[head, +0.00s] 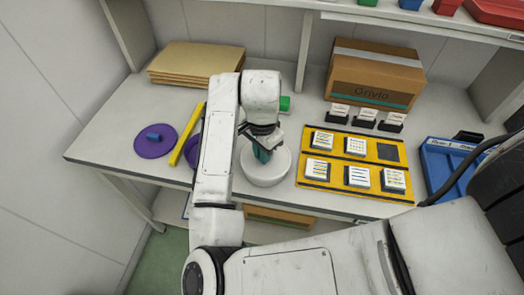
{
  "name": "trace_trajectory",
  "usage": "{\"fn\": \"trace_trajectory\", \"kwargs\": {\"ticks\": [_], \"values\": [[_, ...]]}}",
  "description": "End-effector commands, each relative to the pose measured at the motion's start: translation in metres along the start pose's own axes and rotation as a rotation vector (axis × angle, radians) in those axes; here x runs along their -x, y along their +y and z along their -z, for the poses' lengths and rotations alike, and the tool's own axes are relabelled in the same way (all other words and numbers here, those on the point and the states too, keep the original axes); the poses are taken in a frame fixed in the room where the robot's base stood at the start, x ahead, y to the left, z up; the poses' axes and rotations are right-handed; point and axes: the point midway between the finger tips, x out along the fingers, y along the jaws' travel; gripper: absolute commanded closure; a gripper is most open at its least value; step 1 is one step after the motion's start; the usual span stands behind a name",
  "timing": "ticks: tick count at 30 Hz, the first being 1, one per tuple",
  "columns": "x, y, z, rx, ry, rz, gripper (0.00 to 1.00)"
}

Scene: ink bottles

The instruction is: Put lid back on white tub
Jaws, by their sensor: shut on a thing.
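The round white tub (268,178) stands near the front edge of the bench, just right of my forearm. My gripper (262,153) points down over its middle and is shut on a small teal piece (262,155), which looks like a lid knob. A pale round top shows around the knob, but I cannot tell the lid's edge from the tub. Whether the lid rests on the rim or hangs just above it is not clear. My wrist hides the far side of the tub.
A purple disc with a blue knob (154,146) lies at left, beside a yellow bar (188,134). A yellow mat (313,174) with several label blocks lies close on the right. A cardboard box (373,80), brown stack (193,62) and blue tray (436,160) stand around.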

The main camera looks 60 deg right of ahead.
Motion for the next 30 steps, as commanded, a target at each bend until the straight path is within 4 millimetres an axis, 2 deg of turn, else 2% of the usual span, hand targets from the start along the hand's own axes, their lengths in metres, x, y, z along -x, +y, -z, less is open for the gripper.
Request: {"fn": "trace_trajectory", "kwargs": {"ticks": [7,8,15,17,22,30], "values": [[0.0001,-0.0002,-0.0002,0.000,0.000,0.000,1.00],[0.0001,-0.0002,-0.0003,0.000,-0.001,0.000,0.83],[0.0001,-0.0002,-0.0003,0.000,-0.001,0.000,0.60],[0.0001,-0.0002,-0.0003,0.000,-0.001,0.001,0.56],[0.0001,-0.0002,-0.0003,0.000,-0.001,0.001,0.54],[0.0001,-0.0002,-0.0003,0.000,-0.001,0.000,0.30]]}}
